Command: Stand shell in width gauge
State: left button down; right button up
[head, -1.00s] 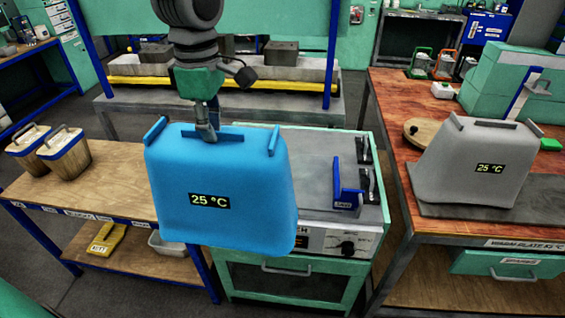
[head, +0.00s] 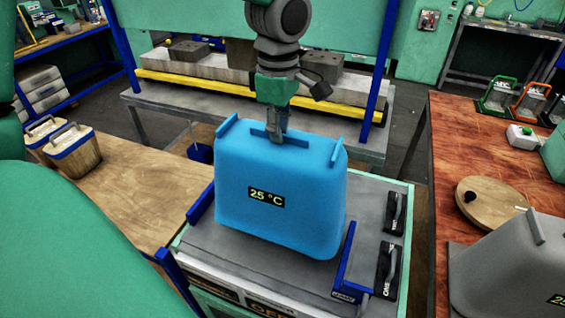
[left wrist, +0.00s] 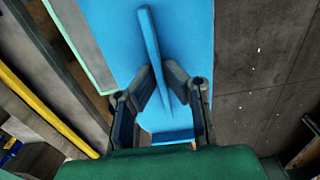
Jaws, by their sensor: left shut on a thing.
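The blue shell (head: 280,190), marked 25 °C, is upright in the head view, above the grey-topped cabinet. My left gripper (head: 275,138) is shut on the ridge on its top. In the left wrist view the fingers (left wrist: 160,90) close around this ridge, and the blue shell (left wrist: 195,30) fills the middle. The width gauge shows as a blue left stop (head: 200,204) and a blue right stop (head: 351,265) on the cabinet top. The shell appears between them in the picture; I cannot tell whether its base touches the top. My right gripper is not in view.
A grey shell (head: 510,265) stands on the red-brown bench at right, near a round wooden board (head: 490,204). Wooden-sided containers (head: 73,150) stand on the left bench. A blue-posted press frame with a yellow bar (head: 220,92) is behind. Black handles (head: 388,268) line the cabinet's right side.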

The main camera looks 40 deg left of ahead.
pick_arm(q)
jog(key=f, duration=0.1)
jog(key=a+f, duration=0.1)
jog(key=f, duration=0.1)
jog(key=shift+w+f, duration=0.15)
jog(key=shift+f, duration=0.05)
jog(key=shift+d+f, duration=0.2)
jog(key=shift+f, duration=0.65)
jog(key=shift+d+f, duration=0.2)
jog(key=shift+f, duration=0.65)
jog(key=c, duration=1.8)
grip_release()
jog(key=shift+c, duration=0.2)
jog(key=shift+o, duration=0.8)
jog(key=shift+a, duration=0.1)
jog(key=shift+a+f, duration=0.1)
jog(key=shift+a, duration=0.05)
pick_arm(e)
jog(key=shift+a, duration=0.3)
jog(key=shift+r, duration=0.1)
pick_arm(q)
notch_tip(320, 180, up, 12)
jog(key=shift+r, duration=0.2)
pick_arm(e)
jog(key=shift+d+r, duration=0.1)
